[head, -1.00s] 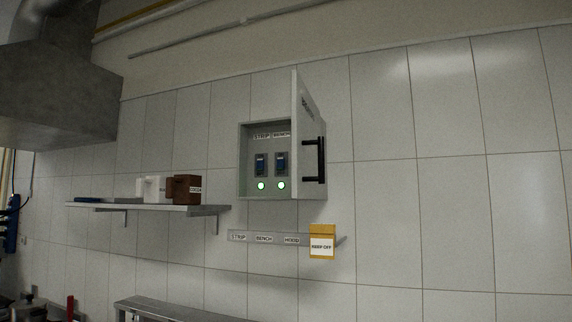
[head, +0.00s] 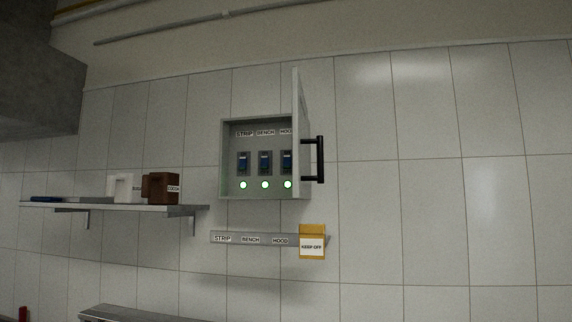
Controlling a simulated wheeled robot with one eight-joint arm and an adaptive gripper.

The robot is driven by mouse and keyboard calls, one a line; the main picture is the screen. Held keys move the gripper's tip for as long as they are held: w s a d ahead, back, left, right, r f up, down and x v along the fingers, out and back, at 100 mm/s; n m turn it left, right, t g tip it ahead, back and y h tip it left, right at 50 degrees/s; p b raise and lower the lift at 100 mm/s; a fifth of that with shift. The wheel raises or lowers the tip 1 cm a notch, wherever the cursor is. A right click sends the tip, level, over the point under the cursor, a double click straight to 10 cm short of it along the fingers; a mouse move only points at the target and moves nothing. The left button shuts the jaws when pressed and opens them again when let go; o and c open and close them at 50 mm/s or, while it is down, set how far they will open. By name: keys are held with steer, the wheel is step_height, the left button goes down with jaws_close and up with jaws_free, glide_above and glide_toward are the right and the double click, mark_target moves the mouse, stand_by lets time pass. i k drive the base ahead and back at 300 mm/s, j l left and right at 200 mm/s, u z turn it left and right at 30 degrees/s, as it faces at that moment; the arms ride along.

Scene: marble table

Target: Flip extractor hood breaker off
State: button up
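A grey breaker box (head: 224,160) hangs on the tiled wall in the head view. Its door (head: 298,115) stands open on the right, seen nearly edge-on, with a black handle (head: 321,159). Inside are three blue switches under labels STRIP, BENCH and HOOD. The hood breaker (head: 287,161) is the rightmost, close beside the door. A green light (head: 288,184) glows under it, and the other two lights are green too. The switch positions are too small to tell. My gripper is not in view.
Below the box is a label rail (head: 250,239) reading STRIP, BENCH, HOOD, with a yellow KEEP OFF tag (head: 312,230) at its right end. A shelf (head: 150,209) at left holds a white container (head: 120,187) and a brown cocoa box (head: 155,187). The wall at right is clear.

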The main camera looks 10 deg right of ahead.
mark_target(287, 159)
steer(key=j+z, duration=0.3)
steer(key=j, duration=0.5)
steer(key=i+j, duration=0.2)
steer(key=j, duration=0.15)
steer(key=i+j, duration=0.2)
steer(key=j, duration=0.15)
steer(key=i+j, duration=0.2)
steer(key=j, duration=0.1)
